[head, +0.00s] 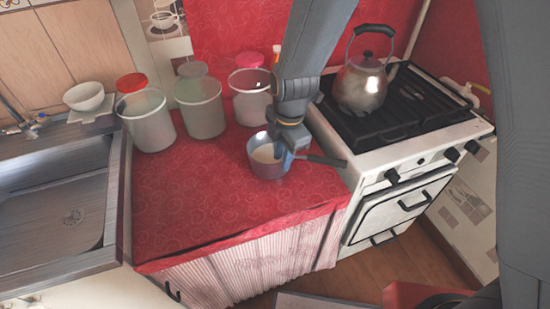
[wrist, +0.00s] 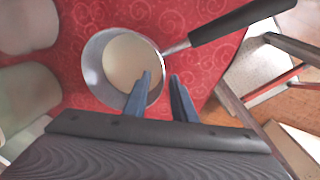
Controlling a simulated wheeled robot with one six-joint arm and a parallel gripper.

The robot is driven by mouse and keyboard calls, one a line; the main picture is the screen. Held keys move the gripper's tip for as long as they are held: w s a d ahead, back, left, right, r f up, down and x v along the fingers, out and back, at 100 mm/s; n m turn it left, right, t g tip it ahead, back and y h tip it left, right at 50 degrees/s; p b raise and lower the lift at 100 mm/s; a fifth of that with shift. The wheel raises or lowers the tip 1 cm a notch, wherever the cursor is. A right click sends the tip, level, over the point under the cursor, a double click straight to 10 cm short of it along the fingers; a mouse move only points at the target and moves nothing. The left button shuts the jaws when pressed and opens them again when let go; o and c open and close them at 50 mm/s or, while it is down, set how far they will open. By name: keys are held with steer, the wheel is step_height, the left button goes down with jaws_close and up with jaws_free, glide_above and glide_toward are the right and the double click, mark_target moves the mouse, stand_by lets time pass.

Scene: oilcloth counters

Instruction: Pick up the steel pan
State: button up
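The steel pan (head: 266,158) stands upright on the red oilcloth counter, near its right edge by the stove. Its dark handle (head: 322,160) points right, toward the stove. In the wrist view the pan (wrist: 96,72) shows from above with a pale inside, and its black handle (wrist: 242,20) runs to the upper right. My gripper (head: 288,158) is at the right side of the pan. In the wrist view my gripper (wrist: 160,78) is open. Its left finger overlaps the pan's opening and its right finger is outside the rim. Whether the fingers touch the pan is unclear.
Several canisters stand behind the pan, one a glassy jar (head: 148,118) at the left. A kettle (head: 361,82) sits on the stove (head: 400,150) to the right. A sink (head: 60,210) with a white bowl (head: 84,96) behind it is at the left. The counter's front left (head: 190,210) is clear.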

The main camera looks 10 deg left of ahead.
mark_target(281, 175)
steer(key=shift+w+f+p, duration=0.15)
steer(key=shift+f+p, duration=0.4)
steer(key=shift+f, duration=0.9)
steer(key=shift+w+f+p, duration=0.1)
steer(key=shift+f+p, duration=0.45)
steer(key=shift+f, duration=0.9)
jaws_close()
steer(key=shift+w+r, duration=0.1)
